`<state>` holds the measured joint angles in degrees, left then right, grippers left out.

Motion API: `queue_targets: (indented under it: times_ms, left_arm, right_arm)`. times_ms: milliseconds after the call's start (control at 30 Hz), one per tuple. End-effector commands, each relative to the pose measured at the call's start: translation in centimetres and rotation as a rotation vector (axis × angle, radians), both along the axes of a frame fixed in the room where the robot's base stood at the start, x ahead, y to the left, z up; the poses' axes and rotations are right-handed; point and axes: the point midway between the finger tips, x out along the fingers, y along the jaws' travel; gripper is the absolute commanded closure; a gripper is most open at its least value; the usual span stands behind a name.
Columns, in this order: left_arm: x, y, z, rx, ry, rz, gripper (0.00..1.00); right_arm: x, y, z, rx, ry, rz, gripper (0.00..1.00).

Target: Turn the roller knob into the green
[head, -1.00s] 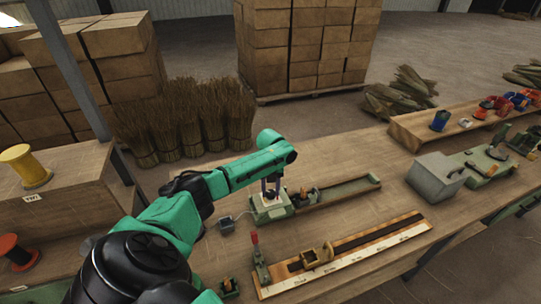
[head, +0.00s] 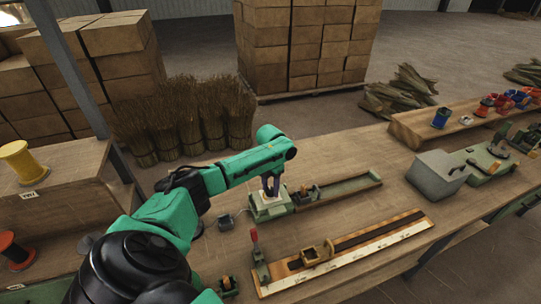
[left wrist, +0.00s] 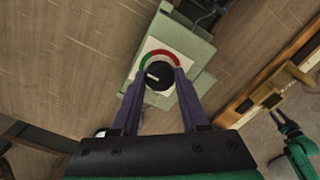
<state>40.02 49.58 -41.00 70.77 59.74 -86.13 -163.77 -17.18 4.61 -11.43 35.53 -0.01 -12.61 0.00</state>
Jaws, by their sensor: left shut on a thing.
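The roller knob (left wrist: 158,77) is round and black with a white pointer mark on its left part. It sits on a white dial plate (left wrist: 149,46) with a red and green arc along the knob's far side. The plate is on a pale green machine block (left wrist: 186,40), which also shows in the head view (head: 268,211). My left gripper (left wrist: 161,72) is shut on the knob, one purple finger on each side. In the head view the left gripper (head: 270,186) hides the knob. My right gripper (left wrist: 279,118) shows small at the right of the left wrist view, away from the knob.
A green trough (head: 340,190) extends right from the block. A grey box (head: 436,175) stands to the right. Bare tabletop (head: 390,185) lies between trough and box.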

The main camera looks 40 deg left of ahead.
Motion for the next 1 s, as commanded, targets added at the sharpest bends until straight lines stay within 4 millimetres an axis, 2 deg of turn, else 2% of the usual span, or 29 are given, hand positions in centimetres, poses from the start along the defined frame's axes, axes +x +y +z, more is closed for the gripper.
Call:
queue_targets:
  times_ms: [500, 533, 600, 867, 1000]
  left_arm:
    - [-0.11, 0.0, -0.07, -0.001, 0.004, -0.022, 1.0]
    - [-0.12, -0.01, -0.08, -0.001, 0.005, -0.022, 0.48]
    - [-0.11, 0.0, -0.07, -0.001, 0.004, -0.021, 0.26]
    - [-0.05, 0.01, -0.03, 0.0, 0.002, -0.021, 0.26]
    - [0.03, 0.03, 0.65, 0.0, -0.001, -0.021, 0.26]
  right_arm:
    - [-0.02, -0.02, -0.04, 0.0, 0.0, 0.0, 0.5]
    - [-0.02, -0.02, -0.04, 0.0, 0.0, 0.0, 0.5]
    - [-0.02, -0.02, -0.04, 0.0, 0.0, 0.0, 0.5]
    - [-0.04, -0.01, -0.04, 0.0, 0.001, 0.001, 0.5]
    - [-0.04, 0.0, -0.21, 0.0, 0.001, 0.001, 0.5]
